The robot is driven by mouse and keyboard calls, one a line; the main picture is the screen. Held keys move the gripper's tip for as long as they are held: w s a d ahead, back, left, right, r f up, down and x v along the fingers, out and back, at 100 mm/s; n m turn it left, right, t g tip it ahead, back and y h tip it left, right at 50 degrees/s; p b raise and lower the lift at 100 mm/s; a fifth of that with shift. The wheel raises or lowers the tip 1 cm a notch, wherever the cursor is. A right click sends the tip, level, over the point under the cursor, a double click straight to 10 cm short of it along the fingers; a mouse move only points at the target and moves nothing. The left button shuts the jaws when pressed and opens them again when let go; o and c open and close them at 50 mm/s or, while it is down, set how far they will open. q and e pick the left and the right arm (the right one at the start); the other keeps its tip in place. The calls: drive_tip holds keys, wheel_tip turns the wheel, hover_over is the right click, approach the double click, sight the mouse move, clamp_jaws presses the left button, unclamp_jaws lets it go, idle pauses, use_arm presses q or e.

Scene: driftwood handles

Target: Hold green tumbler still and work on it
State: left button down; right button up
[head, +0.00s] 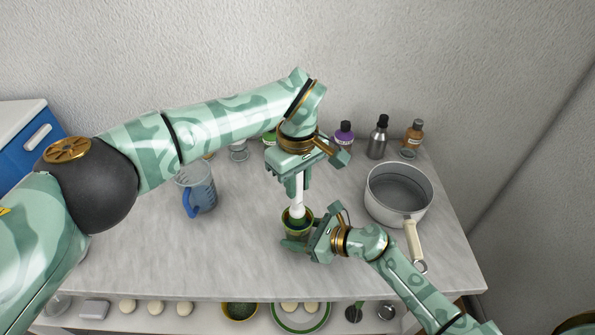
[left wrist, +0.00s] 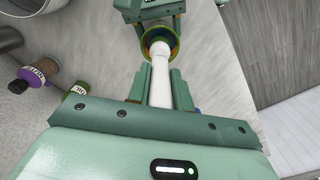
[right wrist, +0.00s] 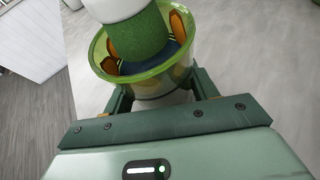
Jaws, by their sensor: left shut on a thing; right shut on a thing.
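The green tumbler (head: 287,221) stands near the middle of the counter; it is a see-through green cup with orange and yellow marks, filling the upper part of the right wrist view (right wrist: 150,84). My right gripper (head: 301,240) is shut around it from the right, one finger on each side. My left gripper (head: 297,187) is above, shut on the white handle (left wrist: 160,82) of a sponge brush pointing down. The brush's green sponge head (right wrist: 134,38) is in the tumbler's mouth, with its lower end inside. The left wrist view shows the tumbler's rim (left wrist: 160,36) around the brush.
A blue measuring jug (head: 200,192) stands left and a grey pot (head: 398,194) with a cream handle right. Several bottles line the back, including a purple one (head: 344,134) and a dark one (head: 379,137). The counter (head: 240,265) is clear in front. A shelf below holds dishes.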

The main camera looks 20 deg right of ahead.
sight(300, 210)
use_arm(q)
drive_tip(key=shift+f, duration=4.1)
drive_tip(key=shift+f, duration=0.15)
drive_tip(key=shift+f, duration=0.2)
drive_tip(key=shift+w, duration=0.25)
drive_tip(key=shift+a, duration=0.15)
drive_tip(key=shift+s, duration=0.4)
drive_tip(key=shift+d, duration=0.35)
